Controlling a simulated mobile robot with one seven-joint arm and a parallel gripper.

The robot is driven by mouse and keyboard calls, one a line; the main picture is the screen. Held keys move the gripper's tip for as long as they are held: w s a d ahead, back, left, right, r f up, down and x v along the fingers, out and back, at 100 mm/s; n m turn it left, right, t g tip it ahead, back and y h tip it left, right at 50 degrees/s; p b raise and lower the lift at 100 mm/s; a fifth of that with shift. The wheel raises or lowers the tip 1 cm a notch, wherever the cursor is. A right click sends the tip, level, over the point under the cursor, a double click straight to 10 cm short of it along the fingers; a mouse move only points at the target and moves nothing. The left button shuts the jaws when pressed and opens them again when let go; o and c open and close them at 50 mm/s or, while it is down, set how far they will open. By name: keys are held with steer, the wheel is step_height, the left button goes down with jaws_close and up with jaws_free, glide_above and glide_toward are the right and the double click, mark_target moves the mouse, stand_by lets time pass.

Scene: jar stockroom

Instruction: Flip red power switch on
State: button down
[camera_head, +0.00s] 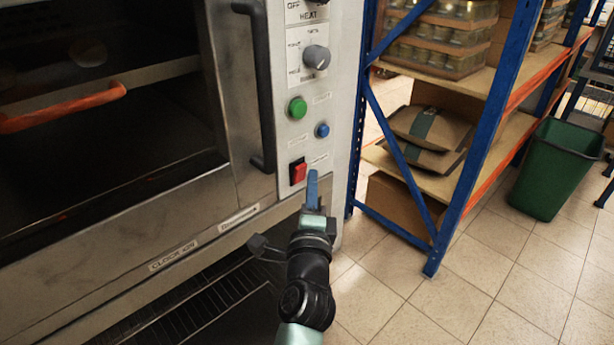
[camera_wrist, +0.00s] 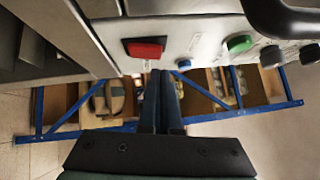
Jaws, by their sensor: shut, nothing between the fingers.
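The red power switch (camera_head: 298,171) is a small rocker in a dark frame, low on the light control panel of the oven. In the wrist view the red switch (camera_wrist: 144,48) shows just beyond my fingertips and a little to their left. My gripper (camera_head: 312,180) is shut and empty, its blue fingers upright just right of the switch in the head view. In the wrist view my gripper (camera_wrist: 160,76) points at the panel. I cannot tell whether the fingertips touch the panel or which way the rocker is set.
Above the switch are a green button (camera_head: 297,108), a blue button (camera_head: 322,130) and a grey knob (camera_head: 316,57). A black door handle (camera_head: 262,90) stands out left of them. A blue-framed shelf (camera_head: 432,175) is at right, with a green bin (camera_head: 553,170) beyond. Floor between is clear.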

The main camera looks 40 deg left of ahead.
steer(key=shift+a+r, duration=0.15)
steer(key=shift+a, duration=0.55)
steer(key=p, duration=0.2)
steer(key=r+p, duration=0.1)
steer(key=p, duration=0.1)
steer(key=shift+w+a+r+n, duration=0.1)
steer(key=shift+a+n, duration=0.15)
steer(key=shift+n, duration=0.05)
steer(key=shift+a+f+g+h, duration=0.1)
steer(key=shift+f+g+h, duration=0.2)
steer(key=shift+f, duration=0.1)
